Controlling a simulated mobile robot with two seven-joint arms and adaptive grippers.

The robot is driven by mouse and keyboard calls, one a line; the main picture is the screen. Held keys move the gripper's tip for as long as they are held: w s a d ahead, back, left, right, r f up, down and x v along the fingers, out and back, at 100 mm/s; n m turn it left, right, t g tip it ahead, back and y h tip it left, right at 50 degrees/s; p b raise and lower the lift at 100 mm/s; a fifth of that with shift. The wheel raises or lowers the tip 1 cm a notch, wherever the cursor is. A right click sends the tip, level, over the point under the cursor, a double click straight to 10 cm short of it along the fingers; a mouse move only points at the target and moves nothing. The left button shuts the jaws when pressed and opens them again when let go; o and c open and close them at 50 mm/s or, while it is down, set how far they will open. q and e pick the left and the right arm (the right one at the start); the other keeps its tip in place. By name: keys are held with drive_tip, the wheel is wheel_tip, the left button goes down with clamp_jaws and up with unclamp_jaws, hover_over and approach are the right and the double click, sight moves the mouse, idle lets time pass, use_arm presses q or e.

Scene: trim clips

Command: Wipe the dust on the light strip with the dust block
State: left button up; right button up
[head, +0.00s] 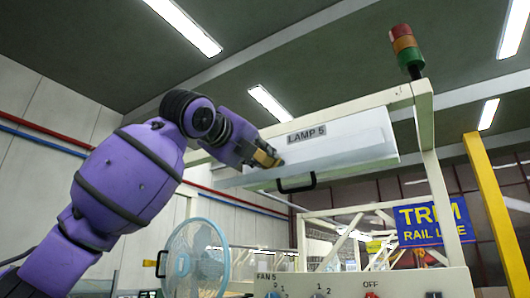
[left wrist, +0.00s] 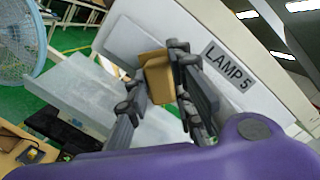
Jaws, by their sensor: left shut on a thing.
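The light strip (head: 350,138) is a long pale housing labelled LAMP 5, hung under a cream frame at the upper right of the head view. Its label side (left wrist: 264,85) also shows in the left wrist view. My left gripper (head: 264,156) is at the left end of the strip, shut on the tan dust block (head: 268,153). In the left wrist view the block (left wrist: 157,76) sits between the two dark fingers, close to the pale surface. I cannot tell whether it touches. I cannot clearly make out dust. My right gripper is not in view.
A black handle (head: 296,184) hangs below the strip. A red, amber and green signal lamp (head: 407,50) stands on the frame's corner. A control panel (head: 375,284) and a round fan (head: 196,262) are below. A yellow post (head: 494,205) stands at the right.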

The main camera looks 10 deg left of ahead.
use_arm(q)
drive_tip(key=shift+w+a+f, duration=0.1)
drive_tip(key=shift+w+a, duration=0.15)
drive_tip(key=shift+a, duration=0.25)
drive_tip(key=shift+s+d, duration=1.15)
drive_tip(key=shift+d, duration=2.05)
drive_tip(key=shift+s+d, duration=1.2)
drive_tip(key=shift+d, duration=2)
drive_tip(key=shift+s+d, duration=1.15)
drive_tip(key=shift+d, duration=2.05)
drive_tip(key=shift+a, duration=0.1)
drive_tip(key=shift+s+a, duration=0.1)
drive_tip(key=shift+a+r+v, duration=0.15)
drive_tip(key=shift+v, duration=1.25)
drive_tip(key=shift+a+r+v, duration=0.15)
drive_tip(key=shift+v, duration=1.3)
drive_tip(key=shift+r, duration=0.1)
drive_tip(key=v, duration=0.3)
drive_tip(key=shift+a+r, duration=0.15)
